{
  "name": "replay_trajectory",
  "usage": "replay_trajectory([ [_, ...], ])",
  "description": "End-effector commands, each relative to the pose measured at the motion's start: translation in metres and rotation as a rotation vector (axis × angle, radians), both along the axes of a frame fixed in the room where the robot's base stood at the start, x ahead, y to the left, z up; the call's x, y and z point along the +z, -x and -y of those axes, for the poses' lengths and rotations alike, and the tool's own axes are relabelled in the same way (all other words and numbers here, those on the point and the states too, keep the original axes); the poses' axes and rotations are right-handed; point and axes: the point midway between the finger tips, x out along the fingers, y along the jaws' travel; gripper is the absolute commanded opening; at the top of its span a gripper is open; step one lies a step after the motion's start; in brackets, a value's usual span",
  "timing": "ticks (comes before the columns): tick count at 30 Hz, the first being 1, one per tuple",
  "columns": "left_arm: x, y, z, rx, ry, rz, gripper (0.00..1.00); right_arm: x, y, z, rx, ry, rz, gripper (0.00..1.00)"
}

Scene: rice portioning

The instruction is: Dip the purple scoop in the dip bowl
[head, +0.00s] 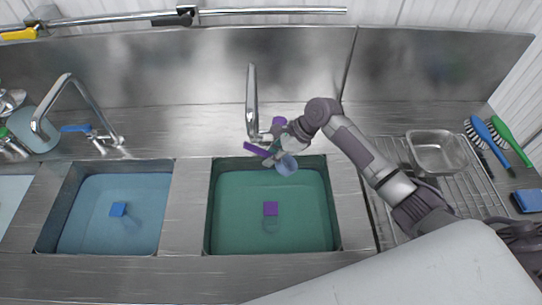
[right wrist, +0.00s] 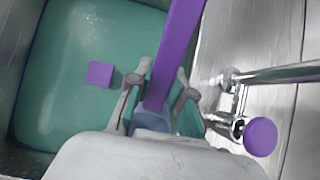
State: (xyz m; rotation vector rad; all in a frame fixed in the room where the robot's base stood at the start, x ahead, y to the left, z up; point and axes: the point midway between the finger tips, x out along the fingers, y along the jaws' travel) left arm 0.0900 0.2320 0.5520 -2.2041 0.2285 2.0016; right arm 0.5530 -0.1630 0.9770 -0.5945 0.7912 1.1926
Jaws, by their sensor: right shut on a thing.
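The purple scoop (head: 256,149) has a flat purple handle and a translucent bluish cup (head: 286,166). My right gripper (head: 272,158) is shut on it, above the back edge of the green-water basin (head: 209,225). In the right wrist view the purple handle (right wrist: 177,45) runs up between the two fingers (right wrist: 157,94), and part of the cup (right wrist: 150,121) shows at their base. The scoop appears clear of the water. No separate dip bowl can be told apart from the basins. My left gripper is not in view.
A purple block (head: 270,208) lies in the green basin. A tap (head: 252,95) with a purple knob (head: 279,121) stands close behind the scoop. A blue-water basin (head: 85,215) with a blue block (head: 118,209) is at left. A metal tray (head: 437,135) sits on the right rack.

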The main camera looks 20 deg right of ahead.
Motion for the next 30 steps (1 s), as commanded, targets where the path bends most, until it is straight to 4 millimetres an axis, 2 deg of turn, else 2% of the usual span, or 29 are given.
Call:
replay_trajectory([
  [1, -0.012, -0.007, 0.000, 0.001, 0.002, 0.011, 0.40, -0.011, 0.000, 0.000, 0.000, 0.000, 0.001, 0.00],
  [4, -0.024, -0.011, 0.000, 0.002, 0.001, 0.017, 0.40, -0.020, 0.000, 0.000, 0.000, 0.000, 0.001, 0.00],
  [14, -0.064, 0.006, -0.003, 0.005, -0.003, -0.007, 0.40, -0.048, -0.001, 0.001, -0.001, 0.001, 0.003, 0.00],
  [19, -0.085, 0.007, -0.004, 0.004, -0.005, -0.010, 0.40, -0.063, -0.001, 0.001, -0.002, 0.002, 0.002, 0.00],
  [21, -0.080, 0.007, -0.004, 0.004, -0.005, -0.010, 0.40, -0.067, 0.000, 0.000, -0.002, 0.000, -0.001, 0.00],
  [30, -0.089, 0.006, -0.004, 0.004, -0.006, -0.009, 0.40, -0.104, 0.000, 0.000, -0.001, -0.001, -0.002, 0.00],
])
